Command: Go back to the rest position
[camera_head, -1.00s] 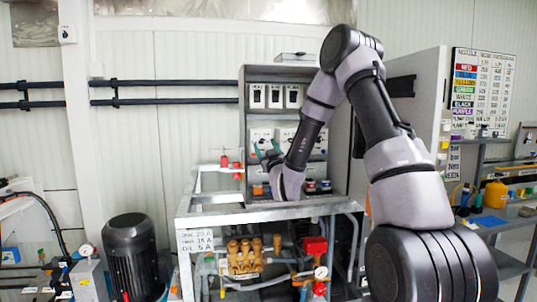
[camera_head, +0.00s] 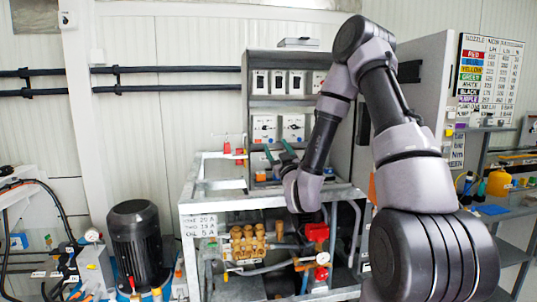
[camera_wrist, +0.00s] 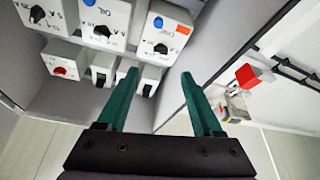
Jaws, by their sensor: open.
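My gripper (camera_wrist: 160,88) is open in the wrist view, with two green fingers apart and nothing between them. In the head view my gripper (camera_head: 278,155) is small, in front of the grey electrical cabinet (camera_head: 249,90) and above the pump frame's top (camera_head: 200,208). Switch boxes with knobs (camera_wrist: 160,45) show beyond the fingertips in the wrist view, apart from them. My arm reaches in from the right of the head view and bends down to the frame.
Below the gripper, the metal frame holds a brass pump (camera_head: 247,243) and a red part (camera_head: 317,234). A black motor (camera_head: 137,245) stands at left. The grey cabinet door (camera_head: 425,75) is behind my arm. A shelf with an orange bottle (camera_head: 499,183) is at right.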

